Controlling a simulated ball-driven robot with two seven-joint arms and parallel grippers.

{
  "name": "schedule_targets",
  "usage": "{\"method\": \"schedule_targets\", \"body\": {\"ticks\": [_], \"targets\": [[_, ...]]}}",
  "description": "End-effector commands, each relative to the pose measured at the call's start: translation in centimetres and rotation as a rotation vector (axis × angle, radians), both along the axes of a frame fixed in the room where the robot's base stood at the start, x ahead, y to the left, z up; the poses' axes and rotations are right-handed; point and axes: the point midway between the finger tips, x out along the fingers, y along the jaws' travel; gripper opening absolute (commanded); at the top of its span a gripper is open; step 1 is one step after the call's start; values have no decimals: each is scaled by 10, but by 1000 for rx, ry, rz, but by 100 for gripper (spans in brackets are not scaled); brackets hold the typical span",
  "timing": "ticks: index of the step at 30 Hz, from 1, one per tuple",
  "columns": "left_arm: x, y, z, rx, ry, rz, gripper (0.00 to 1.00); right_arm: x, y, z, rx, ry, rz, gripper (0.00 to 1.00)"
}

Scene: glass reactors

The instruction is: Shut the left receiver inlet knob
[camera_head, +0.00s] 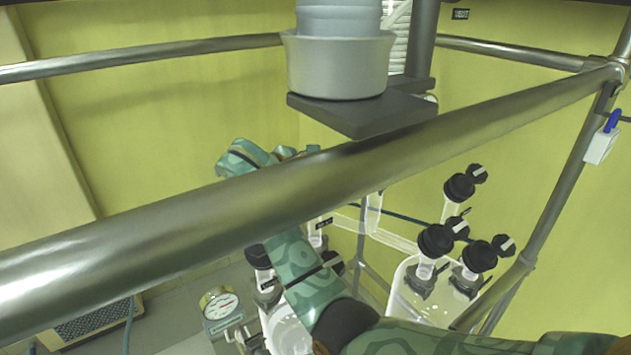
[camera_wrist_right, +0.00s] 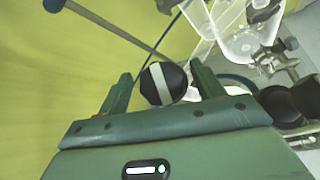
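In the right wrist view, a round black knob (camera_wrist_right: 151,88) with a white bar across its face sits between the two fingers of my right gripper (camera_wrist_right: 160,70). The fingers are open, with a gap at least on the left side. The bar runs nearly up and down, slightly tilted. In the head view my right arm reaches over the left glass receiver (camera_head: 284,334), and its green wrist part (camera_head: 240,158) shows beyond the rail. The rail and arm hide the gripped area there. Black knobs (camera_head: 258,256) show beside the arm. My left gripper is not in view.
A thick metal rail (camera_head: 190,228) crosses in front of the arm. A right glass vessel (camera_head: 415,303) carries several black knobs (camera_head: 437,240). A pressure gauge (camera_head: 220,303) stands left of the left receiver. A grey pot-like part (camera_head: 338,65) sits above the rail.

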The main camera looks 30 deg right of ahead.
Motion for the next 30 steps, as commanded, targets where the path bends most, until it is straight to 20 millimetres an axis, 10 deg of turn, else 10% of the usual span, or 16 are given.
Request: {"method": "schedule_targets", "body": {"ticks": [11,21,30], "targets": [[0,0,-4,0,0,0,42,-2,7,2,1,1,1,67],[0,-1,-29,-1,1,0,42,-26,73,43,2,0,5,67],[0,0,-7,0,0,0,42,-44,121,82,0,3,1,67]]}}
